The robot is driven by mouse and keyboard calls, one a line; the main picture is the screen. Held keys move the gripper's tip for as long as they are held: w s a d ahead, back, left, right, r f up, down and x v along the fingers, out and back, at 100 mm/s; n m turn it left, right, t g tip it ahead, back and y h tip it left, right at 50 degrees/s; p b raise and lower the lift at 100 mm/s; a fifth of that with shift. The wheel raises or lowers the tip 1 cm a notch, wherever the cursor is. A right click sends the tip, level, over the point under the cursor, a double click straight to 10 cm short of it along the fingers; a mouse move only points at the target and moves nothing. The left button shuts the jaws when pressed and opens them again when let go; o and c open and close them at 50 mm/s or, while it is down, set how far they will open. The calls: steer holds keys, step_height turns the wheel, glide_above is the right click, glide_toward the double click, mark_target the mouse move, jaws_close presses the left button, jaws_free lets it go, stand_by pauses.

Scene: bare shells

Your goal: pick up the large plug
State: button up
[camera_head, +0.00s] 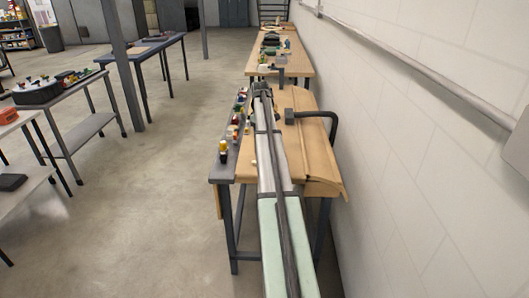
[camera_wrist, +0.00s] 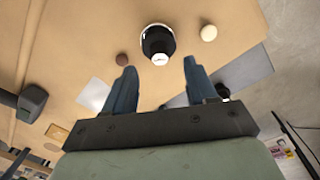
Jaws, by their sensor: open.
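In the wrist view, a black rounded object with a white end (camera_wrist: 157,43) stands on the tan tabletop (camera_wrist: 90,40), just beyond the gap between my fingertips. It may be the large plug, but I cannot tell for sure. My gripper (camera_wrist: 157,70) is open, with two blue-grey fingers apart and nothing between them. In the head view my arm stretches over the wooden workbench (camera_head: 312,150), and its far end hides part of the bench. I cannot make out the plug there.
A small brown round piece (camera_wrist: 122,59) and a cream round piece (camera_wrist: 208,33) lie on either side of the black object. A grey flat strip (camera_wrist: 245,72) is at the right. Several small items line the bench's left edge. A white wall (camera_head: 410,130) runs close along the right.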

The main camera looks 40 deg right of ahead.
steer(key=shift+w+d+f, duration=0.15)
steer(key=shift+f, duration=2.35)
steer(key=c, duration=0.9)
